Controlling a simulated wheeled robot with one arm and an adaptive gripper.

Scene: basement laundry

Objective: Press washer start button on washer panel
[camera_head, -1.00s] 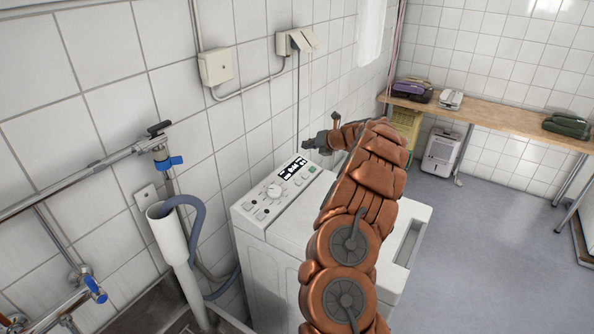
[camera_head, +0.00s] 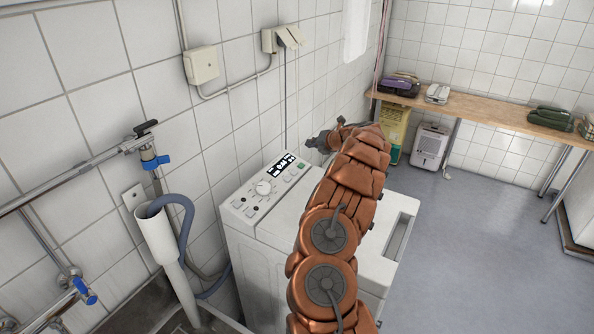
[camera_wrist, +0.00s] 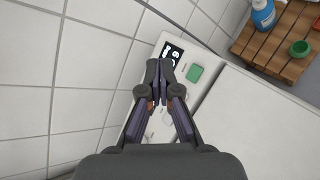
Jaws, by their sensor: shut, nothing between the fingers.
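The white washer (camera_head: 264,259) stands against the tiled wall, with my arm reaching across its top. Its panel (camera_head: 250,207) slopes along the wall side and carries a round dial (camera_head: 264,188), small buttons and a dark lit display (camera_head: 282,165). A green button (camera_head: 301,165) sits at the panel's far end, beside the display; it also shows in the wrist view (camera_wrist: 195,73). I take it as the start button. My gripper (camera_wrist: 159,66) is shut and empty, above the panel. In the wrist view its tips overlap the display's edge, left of the green button; contact cannot be told.
A wooden rack (camera_wrist: 284,45) with a blue bottle (camera_wrist: 263,14) lies beyond the panel. Floor (camera_head: 470,230) at right is clear.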

